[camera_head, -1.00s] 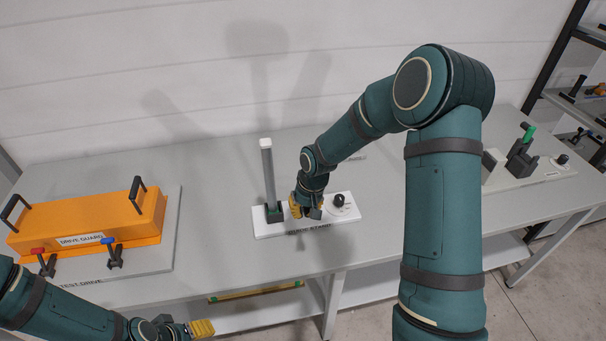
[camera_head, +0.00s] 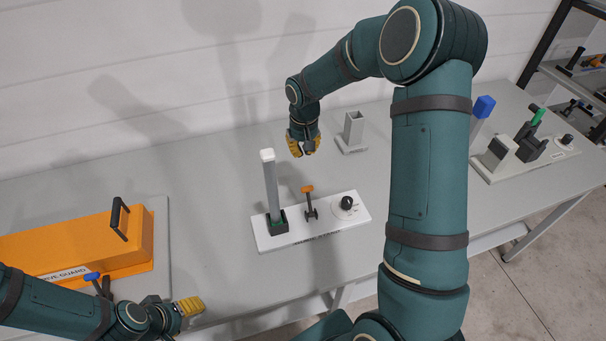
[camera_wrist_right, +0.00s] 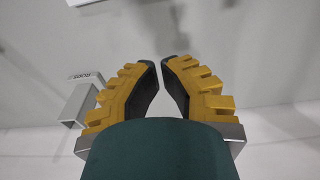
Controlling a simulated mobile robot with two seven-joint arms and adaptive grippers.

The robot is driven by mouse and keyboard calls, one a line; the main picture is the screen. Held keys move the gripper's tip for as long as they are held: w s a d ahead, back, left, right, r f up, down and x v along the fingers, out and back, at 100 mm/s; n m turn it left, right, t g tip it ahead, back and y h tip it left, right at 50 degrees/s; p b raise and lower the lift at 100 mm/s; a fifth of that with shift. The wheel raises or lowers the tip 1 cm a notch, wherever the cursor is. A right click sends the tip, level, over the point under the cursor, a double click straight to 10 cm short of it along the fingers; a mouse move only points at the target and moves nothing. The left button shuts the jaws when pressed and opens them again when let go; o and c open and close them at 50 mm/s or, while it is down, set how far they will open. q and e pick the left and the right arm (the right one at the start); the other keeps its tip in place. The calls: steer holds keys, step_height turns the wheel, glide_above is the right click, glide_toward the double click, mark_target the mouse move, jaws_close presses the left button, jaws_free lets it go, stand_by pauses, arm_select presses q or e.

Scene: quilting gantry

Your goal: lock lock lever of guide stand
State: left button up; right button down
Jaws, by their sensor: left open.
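The guide stand (camera_head: 326,221) is a white base plate on the table, with a grey post (camera_head: 271,185) upright in a dark green socket at its left end. Its lock lever (camera_head: 309,203), a dark arm with an orange handle, stands nearly upright in the middle. A black knob (camera_head: 347,203) sits to the right. My right gripper (camera_head: 302,150) is above and behind the lever, apart from it. In the right wrist view its fingers (camera_wrist_right: 162,75) are empty with a narrow gap between the tips. My left gripper (camera_head: 190,308) is open at the lower left, away from the stand.
A grey open holder (camera_head: 352,132) stands behind the guide stand. Table left of the post is clear.

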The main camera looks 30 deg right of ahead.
mark_target(309, 200)
arm_select(q)
steer(key=shift+s, duration=0.2)
steer(key=shift+w, duration=0.1)
steer(key=shift+r, duration=0.15)
steer(key=shift+r+p, duration=0.35)
steer(key=shift+p, duration=0.1)
arm_select(e)
steer(key=s+f, duration=0.3)
steer(key=f, duration=0.6)
steer(key=shift+a, duration=0.4)
arm_select(q)
steer(key=shift+f, duration=0.1)
